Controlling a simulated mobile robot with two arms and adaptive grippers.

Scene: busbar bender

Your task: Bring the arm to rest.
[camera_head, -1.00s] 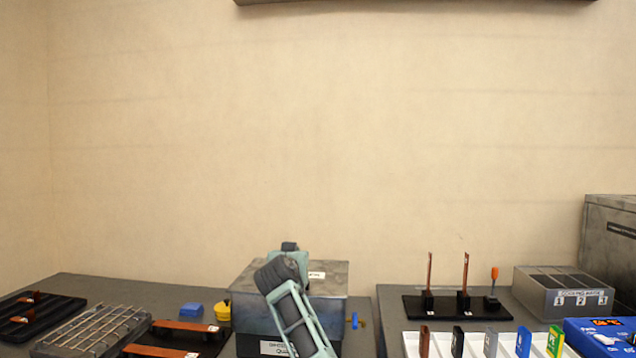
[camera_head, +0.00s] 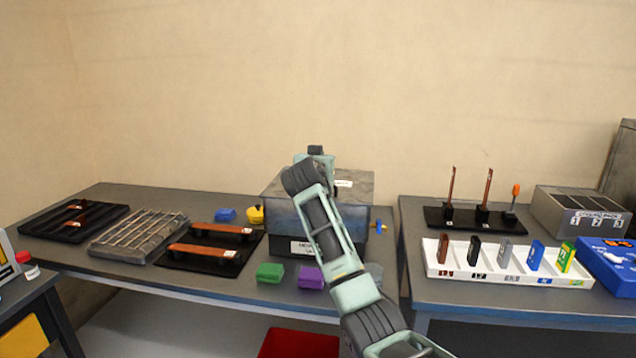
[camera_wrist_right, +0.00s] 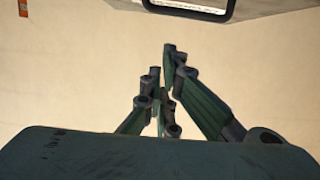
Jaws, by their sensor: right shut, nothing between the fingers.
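My right arm (camera_head: 325,228) rises from the lower right of the head view and stands in front of a grey metal box (camera_head: 355,185) on the table. Its gripper cannot be made out there; the upper arm end hides part of the box. In the right wrist view my right gripper (camera_wrist_right: 164,62) shows with its fingers together, empty, against the plain beige wall. My left gripper is in neither view.
The left table holds a wire rack (camera_head: 138,233), copper bars on a black mat (camera_head: 205,262), and green (camera_head: 270,273) and purple (camera_head: 311,277) blocks. The right table holds a white tray (camera_head: 510,277). A red bin (camera_head: 300,344) is below.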

